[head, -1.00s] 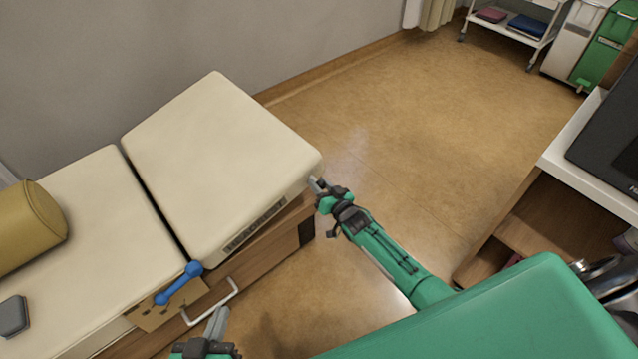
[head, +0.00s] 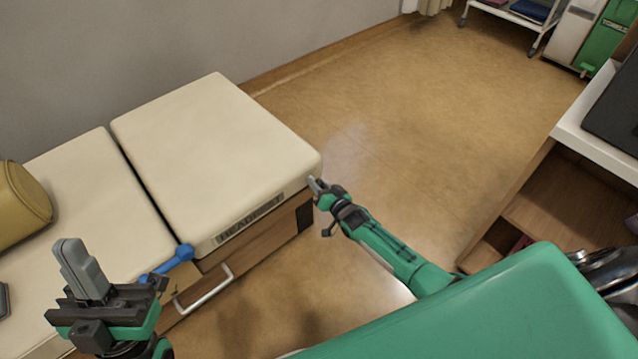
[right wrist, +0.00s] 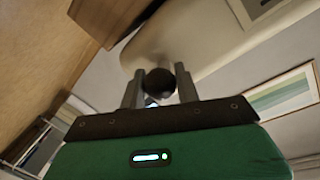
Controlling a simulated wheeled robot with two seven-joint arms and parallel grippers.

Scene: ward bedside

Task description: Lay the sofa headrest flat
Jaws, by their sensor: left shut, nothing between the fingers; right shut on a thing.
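The cream sofa headrest (head: 215,145), labelled HEADREST on its front edge, lies close to level with the sofa seat cushion (head: 95,190); I cannot tell whether it is fully flat. A blue lever (head: 177,258) sits at the front by the joint between the cushions, partly hidden by my left gripper. My left gripper (head: 78,265) is shut and empty, raised in front of the seat cushion. My right gripper (head: 317,186) is at the headrest's right front corner. In the right wrist view its fingers are shut on a dark round knob (right wrist: 158,83), beside the cream headrest (right wrist: 205,35).
A white handle (head: 205,290) sticks out from the wooden sofa base (head: 255,235). A tan bolster (head: 20,205) lies on the seat at the left. A white-topped cabinet (head: 590,140) stands at the right. The floor (head: 410,120) beyond the headrest is clear.

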